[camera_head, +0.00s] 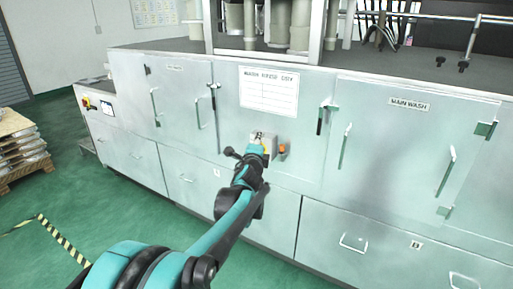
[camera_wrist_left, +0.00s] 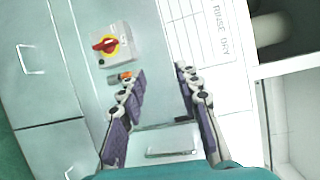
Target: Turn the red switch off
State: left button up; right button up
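The red switch (camera_wrist_left: 104,44) is a red knob on a yellow disc on a light grey box, seen in the left wrist view on the pale metal panel. The knob lies slantwise across the disc. In the head view the switch box (camera_head: 270,141) is partly hidden behind my left gripper (camera_head: 254,153). In the left wrist view my left gripper (camera_wrist_left: 155,77) is open, its two purple-padded fingers apart with nothing between them. The switch lies outside the gap, beyond the left finger's tip in the picture, and no contact shows. My right gripper is not in view.
An orange button (camera_head: 283,150) sits just right of the switch box, partly behind a finger in the wrist view. A white chart (camera_head: 268,92) is above. Handled doors and drawers surround it. Another red-yellow control (camera_head: 87,103) is at far left; a pallet (camera_head: 22,150) stands left.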

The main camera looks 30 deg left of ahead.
pick_arm(q)
jog(key=w+a+m+t+h, duration=0.1)
jog(key=w+a+m+t, duration=0.1)
jog(key=w+a+m, duration=0.4)
jog(key=w+a+f+m+h+p, duration=0.1)
jog(key=w+a+f+m+h, duration=0.25)
jog(key=f+m, duration=0.45)
jog(key=w+a+f+m+h+p, duration=0.1)
jog(key=w+a+f+m+h, duration=0.25)
jog(key=f+m, duration=0.5)
jog(key=w+y+b, duration=0.1)
jog(key=w+b, duration=0.1)
jog(key=w, duration=0.6)
jog(key=shift+n, duration=0.45)
jog(key=shift+a, duration=0.1)
grip_shut()
